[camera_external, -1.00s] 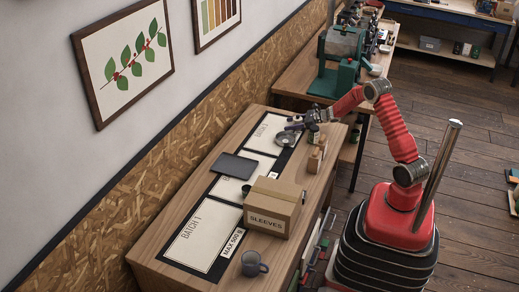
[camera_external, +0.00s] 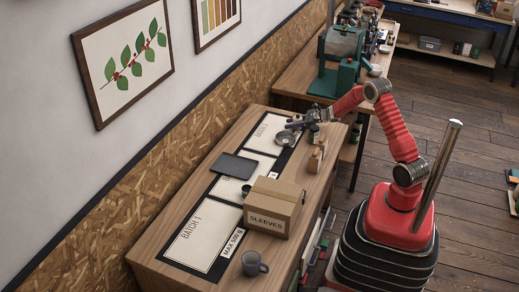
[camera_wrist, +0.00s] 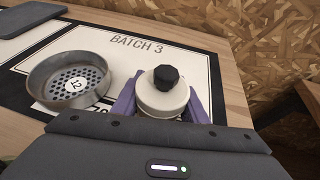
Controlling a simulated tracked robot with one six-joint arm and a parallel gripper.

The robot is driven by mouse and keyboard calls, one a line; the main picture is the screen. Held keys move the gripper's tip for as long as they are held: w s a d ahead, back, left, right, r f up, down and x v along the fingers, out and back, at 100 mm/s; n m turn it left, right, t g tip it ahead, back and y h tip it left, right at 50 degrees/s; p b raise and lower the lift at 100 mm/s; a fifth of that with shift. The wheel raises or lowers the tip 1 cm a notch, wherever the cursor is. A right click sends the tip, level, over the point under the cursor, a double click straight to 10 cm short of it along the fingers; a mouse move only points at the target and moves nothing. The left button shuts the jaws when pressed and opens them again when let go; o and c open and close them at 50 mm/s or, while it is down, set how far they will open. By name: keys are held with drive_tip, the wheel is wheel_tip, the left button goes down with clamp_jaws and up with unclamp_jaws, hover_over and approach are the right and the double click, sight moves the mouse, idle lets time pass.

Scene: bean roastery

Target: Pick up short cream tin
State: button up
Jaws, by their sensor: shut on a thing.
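The short cream tin (camera_wrist: 162,98), round with a black knob on top, stands upright between the two purple fingers of my gripper (camera_wrist: 165,105) in the wrist view. The fingers are shut on its sides. In the external view my gripper (camera_external: 299,122) is over the far end of the wooden table, at the BATCH 3 card. The tin is too small and covered there to make out clearly. I cannot tell whether its base touches the card.
A dark tablet (camera_external: 234,165), a SLEEVES carton (camera_external: 272,208) and a mug (camera_external: 253,264) are nearer on the table. A chipboard wall stands behind.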

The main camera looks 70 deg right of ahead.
wheel_tip(320, 180, up, 10)
idle(0.5)
